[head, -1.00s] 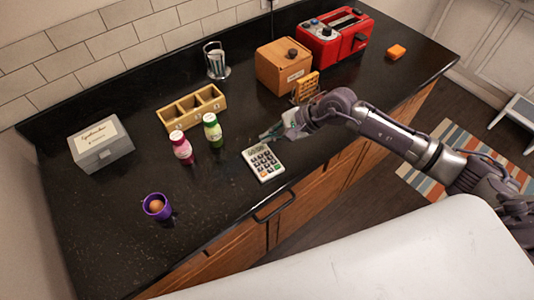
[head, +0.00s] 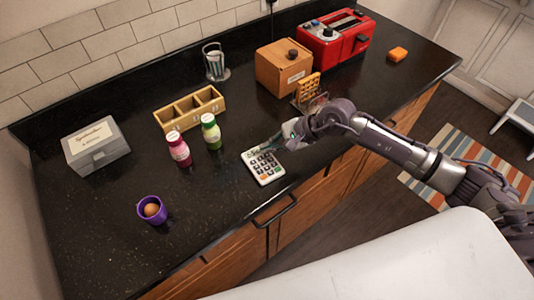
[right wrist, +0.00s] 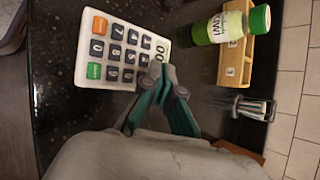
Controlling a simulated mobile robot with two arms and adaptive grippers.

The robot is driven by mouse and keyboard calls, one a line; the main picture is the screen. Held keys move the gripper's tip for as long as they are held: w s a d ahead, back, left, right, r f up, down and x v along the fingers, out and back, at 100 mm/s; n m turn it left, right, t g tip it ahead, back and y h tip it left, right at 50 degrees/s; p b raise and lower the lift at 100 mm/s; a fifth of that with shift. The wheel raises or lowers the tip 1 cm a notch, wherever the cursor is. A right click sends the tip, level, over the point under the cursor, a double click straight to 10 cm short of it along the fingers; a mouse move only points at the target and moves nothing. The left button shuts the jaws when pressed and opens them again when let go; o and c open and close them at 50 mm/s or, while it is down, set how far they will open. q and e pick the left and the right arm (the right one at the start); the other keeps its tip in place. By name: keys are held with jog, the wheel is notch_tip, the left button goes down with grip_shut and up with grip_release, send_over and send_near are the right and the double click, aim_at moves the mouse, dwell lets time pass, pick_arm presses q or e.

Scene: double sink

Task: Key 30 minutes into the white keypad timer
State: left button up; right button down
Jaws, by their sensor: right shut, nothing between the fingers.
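The white keypad timer (head: 265,170) lies flat on the black counter near its front edge. In the right wrist view the timer (right wrist: 122,38) shows dark number keys, an orange key (right wrist: 100,25) and a green key (right wrist: 95,71). Part of its display shows zeros; the rest is hidden behind my fingers. My right gripper (head: 260,150) is shut and empty, with its fingertips at the timer's display end. In the right wrist view its fingertips (right wrist: 162,76) overlap the display edge; I cannot tell whether they touch. My left gripper is not in view.
A pink bottle (head: 179,150) and a green bottle (head: 211,132) stand left of the timer. Behind are a wooden compartment box (head: 190,108), a wooden box (head: 284,68) and a red toaster (head: 335,38). A purple cup (head: 151,210) stands at front left.

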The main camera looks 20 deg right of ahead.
aim_at(269, 155)
dwell(0.8)
jog(key=shift+f+b, duration=0.45)
jog(key=shift+b, duration=0.25)
jog(key=shift+f+b, duration=0.25)
jog(key=shift+b, duration=0.15)
jog(key=shift+r, duration=0.15)
dwell(0.4)
jog(key=shift+r, duration=0.6)
jog(key=shift+r+p, duration=1.2)
jog(key=shift+r, duration=1.3)
